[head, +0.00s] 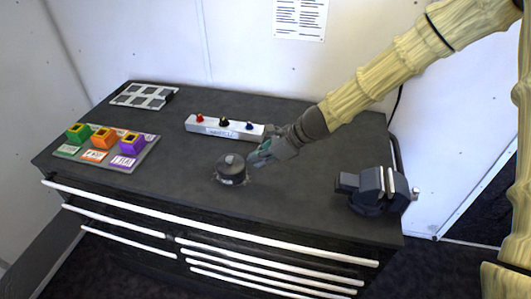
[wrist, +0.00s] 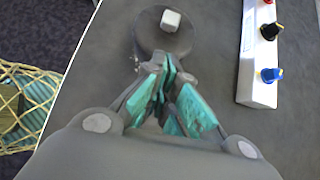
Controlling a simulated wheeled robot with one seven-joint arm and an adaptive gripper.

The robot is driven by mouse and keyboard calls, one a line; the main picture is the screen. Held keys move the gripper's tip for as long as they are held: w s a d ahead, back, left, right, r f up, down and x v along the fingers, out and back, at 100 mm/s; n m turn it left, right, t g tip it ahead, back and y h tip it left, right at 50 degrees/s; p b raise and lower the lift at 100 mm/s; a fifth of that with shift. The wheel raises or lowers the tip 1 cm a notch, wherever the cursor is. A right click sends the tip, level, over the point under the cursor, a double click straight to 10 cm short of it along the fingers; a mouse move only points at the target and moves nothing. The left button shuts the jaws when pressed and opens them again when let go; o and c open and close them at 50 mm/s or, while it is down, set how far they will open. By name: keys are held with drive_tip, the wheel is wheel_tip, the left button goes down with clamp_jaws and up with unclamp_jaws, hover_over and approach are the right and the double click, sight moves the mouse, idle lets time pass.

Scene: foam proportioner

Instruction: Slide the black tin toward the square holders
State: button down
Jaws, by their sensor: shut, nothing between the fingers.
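The black tin (head: 231,171) is a round dark can with a grey knob on its lid, standing upright near the front middle of the bench. It also shows in the wrist view (wrist: 150,38), just beyond my fingertips. My gripper (head: 254,158) is shut and empty, low at the tin's right side. Its teal fingertips (wrist: 168,72) appear at or very near the tin's edge; I cannot tell if they touch. The square holders, green (head: 78,133), orange (head: 103,139) and purple (head: 131,144), stand on a grey board at the left.
A white panel with red, black and blue knobs (head: 212,127) lies behind the tin. A vise (head: 372,190) stands at the right. A grey frame with square openings (head: 144,96) lies at the back left. The bench between tin and holders is clear.

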sight(235, 163)
drive_tip(key=a, duration=0.1)
drive_tip(key=a+p, duration=0.1)
drive_tip(key=a, duration=0.1)
drive_tip(key=shift+w+a, duration=0.1)
drive_tip(key=shift+w, duration=0.25)
drive_tip(key=shift+w+a, duration=0.15)
drive_tip(key=shift+a, duration=0.25)
drive_tip(key=shift+a, duration=0.15)
